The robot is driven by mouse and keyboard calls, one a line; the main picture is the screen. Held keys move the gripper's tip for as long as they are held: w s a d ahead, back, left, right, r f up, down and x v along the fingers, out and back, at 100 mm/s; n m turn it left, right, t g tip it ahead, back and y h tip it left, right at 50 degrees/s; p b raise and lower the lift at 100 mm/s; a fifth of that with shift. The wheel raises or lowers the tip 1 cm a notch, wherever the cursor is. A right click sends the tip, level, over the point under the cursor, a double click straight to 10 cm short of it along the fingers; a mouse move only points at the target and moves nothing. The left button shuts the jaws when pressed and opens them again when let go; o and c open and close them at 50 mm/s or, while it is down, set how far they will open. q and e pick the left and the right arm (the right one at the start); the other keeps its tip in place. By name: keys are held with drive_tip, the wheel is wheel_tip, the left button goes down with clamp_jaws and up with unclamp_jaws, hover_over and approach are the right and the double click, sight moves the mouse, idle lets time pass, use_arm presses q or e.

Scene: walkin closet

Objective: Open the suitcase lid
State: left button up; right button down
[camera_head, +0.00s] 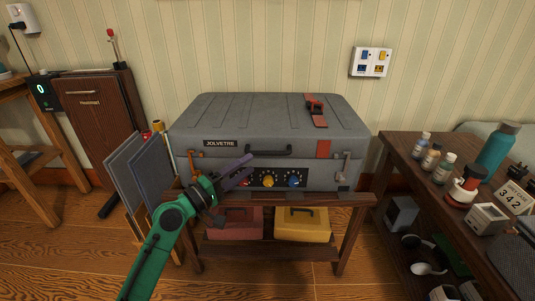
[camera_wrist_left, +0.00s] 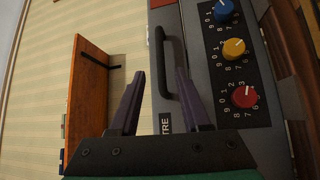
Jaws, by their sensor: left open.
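The grey suitcase (camera_head: 268,117) lies shut on a wooden stand, its lid down. Its dark handle (camera_head: 268,151) is at the front middle, above red, yellow and blue number dials (camera_head: 268,181). An orange latch (camera_head: 195,155) is at the front left and a grey latch (camera_head: 343,165) at the front right. My left gripper (camera_head: 240,172) is in front of the suitcase, left of the dials, with its purple fingers apart. My right gripper is out of view.
The stand (camera_head: 350,200) holds a red case and a yellow case (camera_head: 302,225) on its lower shelf. Grey panels (camera_head: 128,170) lean at its left. A side table (camera_head: 410,165) with bottles stands close on the right. The wall is right behind.

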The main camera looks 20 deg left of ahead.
sight(265, 154)
use_arm(q)
drive_tip(key=x, duration=0.8)
drive_tip(key=shift+f, duration=0.1)
drive_tip(key=shift+s, duration=0.1)
clamp_jaws()
idle(0.9)
